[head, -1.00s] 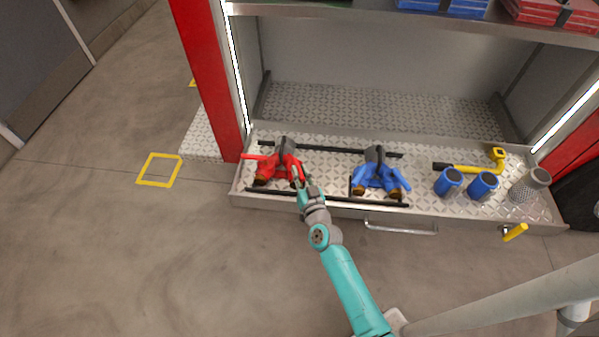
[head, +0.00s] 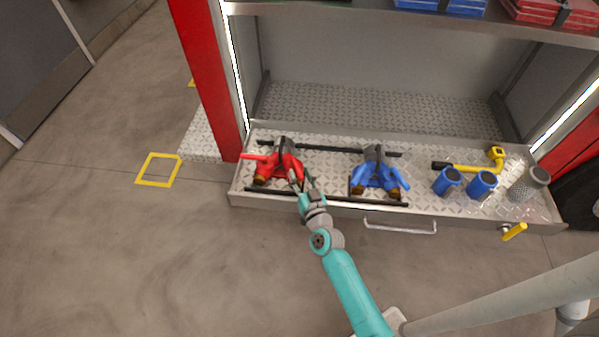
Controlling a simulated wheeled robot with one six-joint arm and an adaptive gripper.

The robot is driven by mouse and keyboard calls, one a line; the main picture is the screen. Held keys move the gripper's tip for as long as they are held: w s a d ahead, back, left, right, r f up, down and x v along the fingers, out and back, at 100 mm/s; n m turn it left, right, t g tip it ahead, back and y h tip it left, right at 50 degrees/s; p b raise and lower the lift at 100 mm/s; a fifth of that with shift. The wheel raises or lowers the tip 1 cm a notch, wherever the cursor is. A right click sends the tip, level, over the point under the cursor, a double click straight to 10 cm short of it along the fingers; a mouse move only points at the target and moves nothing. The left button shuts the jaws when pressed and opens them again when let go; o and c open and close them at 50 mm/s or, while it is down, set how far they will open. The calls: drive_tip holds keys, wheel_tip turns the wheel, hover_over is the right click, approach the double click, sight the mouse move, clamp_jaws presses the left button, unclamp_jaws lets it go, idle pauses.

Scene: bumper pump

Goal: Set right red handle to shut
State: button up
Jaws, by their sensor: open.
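The red valve piece (head: 280,166) sits at the left end of the pulled-out metal drawer. Its left red handle (head: 254,157) sticks out sideways to the left. Its right side, where the right red handle is, lies behind or right beside my gripper, so I cannot tell how that handle is turned. My gripper (head: 301,178) is open, with its fingers at the right side of the red piece. I cannot tell whether the fingers touch it.
A blue valve piece (head: 377,172) stands to the right in the same drawer (head: 330,160). Blue cups (head: 447,181), a yellow tool (head: 478,168) and a grey mesh cylinder (head: 529,184) lie further right. Black rails run along the drawer. A red post (head: 210,85) rises at the left.

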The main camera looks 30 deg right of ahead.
drive_tip(key=v, duration=1)
drive_tip(key=shift+s, duration=0.25)
drive_tip(key=shift+a, duration=0.1)
